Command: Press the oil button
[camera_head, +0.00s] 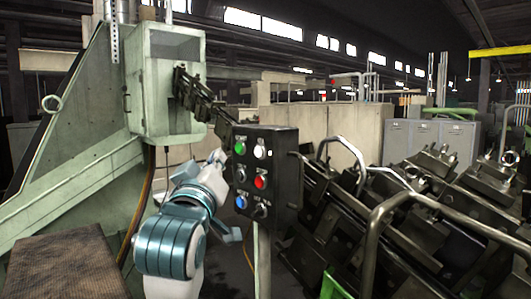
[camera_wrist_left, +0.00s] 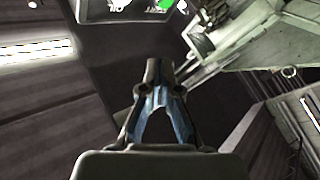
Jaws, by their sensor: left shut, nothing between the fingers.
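A dark control panel (camera_head: 249,165) stands on a post near the middle of the head view. Its top row has a green button (camera_head: 239,148) and a white button (camera_head: 259,152). In the left wrist view the panel appears upside down at the top edge; lettering that seems to read OIL (camera_wrist_left: 118,8) lies by the white button (camera_wrist_left: 117,3), left of the green button (camera_wrist_left: 165,4). My left gripper (camera_wrist_left: 160,68) is shut and empty, its tips apart from these buttons in the picture. In the head view my left arm ends at the panel's left edge; its fingers are hard to make out.
Lower on the panel are a red button (camera_head: 260,181), a blue button (camera_head: 241,201) and dark knobs. A pale green machine box (camera_head: 165,115) stands at left behind. Metal rails (camera_head: 375,225) and dark machinery crowd the right side. My right gripper is in neither view.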

